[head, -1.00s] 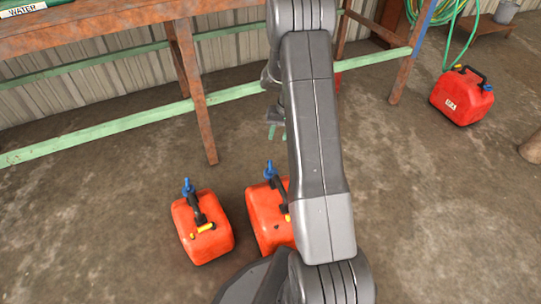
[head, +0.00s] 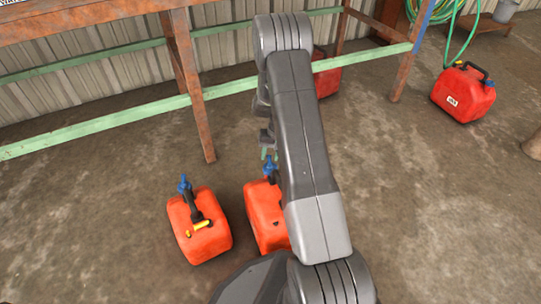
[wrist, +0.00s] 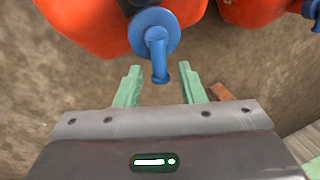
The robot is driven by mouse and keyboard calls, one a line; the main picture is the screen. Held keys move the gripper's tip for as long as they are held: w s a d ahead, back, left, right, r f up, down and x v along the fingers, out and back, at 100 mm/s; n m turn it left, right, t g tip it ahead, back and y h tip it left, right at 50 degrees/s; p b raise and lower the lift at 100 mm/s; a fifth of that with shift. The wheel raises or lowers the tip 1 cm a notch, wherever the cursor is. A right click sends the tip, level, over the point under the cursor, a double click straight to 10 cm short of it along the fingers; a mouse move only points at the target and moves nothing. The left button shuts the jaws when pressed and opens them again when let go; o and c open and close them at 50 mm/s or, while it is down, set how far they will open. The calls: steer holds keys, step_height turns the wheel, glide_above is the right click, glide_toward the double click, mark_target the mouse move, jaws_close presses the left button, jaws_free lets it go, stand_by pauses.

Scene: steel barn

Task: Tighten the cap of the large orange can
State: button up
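Two orange cans with blue caps stand side by side on the floor. The right-hand one (head: 262,222) is partly hidden by my arm and looks slightly larger; its blue cap (head: 271,166) is at its far end. The left-hand can (head: 203,235) has its own blue cap (head: 184,185). My gripper (head: 268,153) is just above the right-hand can's cap. In the wrist view my gripper (wrist: 163,90) is open and empty, its green fingers spread. A blue cap (wrist: 153,35) lies just ahead, its spout pointing toward the gap. It appears untouched.
A red can (head: 464,94) stands at the right, and another (head: 327,75) is behind my arm near the bench. The wooden bench (head: 90,14) has rusty legs and a low green rail (head: 100,120).

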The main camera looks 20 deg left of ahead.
steer(key=shift+c, duration=0.3)
jaws_close()
steer(key=shift+r, duration=0.1)
steer(key=shift+s+d+m+t+p, duration=0.2)
steer(key=shift+d+m+t+p, duration=0.4)
steer(key=shift+m+p, duration=1.55)
steer(key=shift+s+d+m+t+p, duration=0.25)
steer(key=shift+d+m+p, duration=0.85)
steer(key=shift+m, duration=1.75)
steer(key=shift+s+d+m+t+p, duration=0.15)
steer(key=shift+d+m+t+p, duration=0.3)
steer(key=shift+m+p, duration=1.85)
steer(key=shift+m, duration=0.3)
